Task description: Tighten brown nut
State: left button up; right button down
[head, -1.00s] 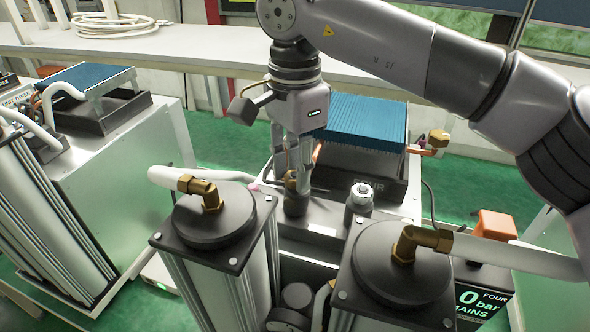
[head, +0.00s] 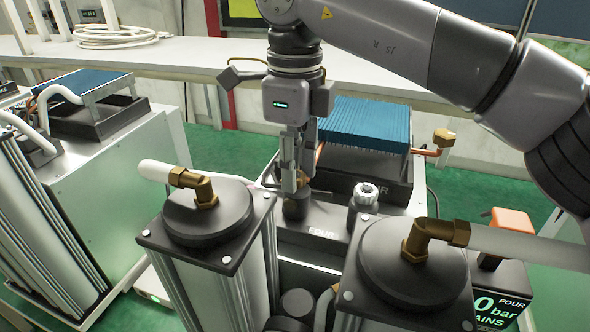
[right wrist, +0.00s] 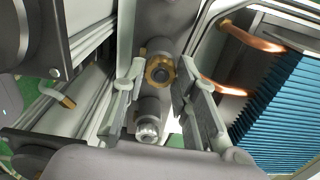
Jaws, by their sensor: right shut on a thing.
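My right gripper (head: 294,188) points down at the dark valve body behind the front left column. It is shut on the brown nut (right wrist: 160,70), a small brass-coloured ring. In the right wrist view, one finger is on each side of the nut, and the nut's face shows between the fingertips. In the head view only a sliver of brass shows behind the fingers. A second dark fitting with a silver top (head: 367,194) stands to the right of the gripper. My left gripper is not in view.
Two columns with black caps stand in front, each with a brass elbow (head: 195,184) and pale hose. A blue finned cooler (head: 365,125) with copper pipes lies close behind the gripper. An orange-topped box (head: 512,220) is at right.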

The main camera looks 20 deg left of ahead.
jog(key=m+b, duration=0.1)
jog(key=m, duration=0.5)
jog(key=shift+m+b, duration=0.3)
jog(key=shift+b, duration=0.05)
jog(key=m+b, duration=0.1)
jog(key=m, duration=0.2)
jog(key=shift+r+m+b, duration=0.1)
jog(key=shift+m+b, duration=0.3)
jog(key=shift+m, duration=1.4)
jog(key=c, duration=1.3)
grip_release()
notch_tip(320, 180, up, 7)
jog(key=shift+f, duration=0.15)
jog(key=shift+r, duration=0.35)
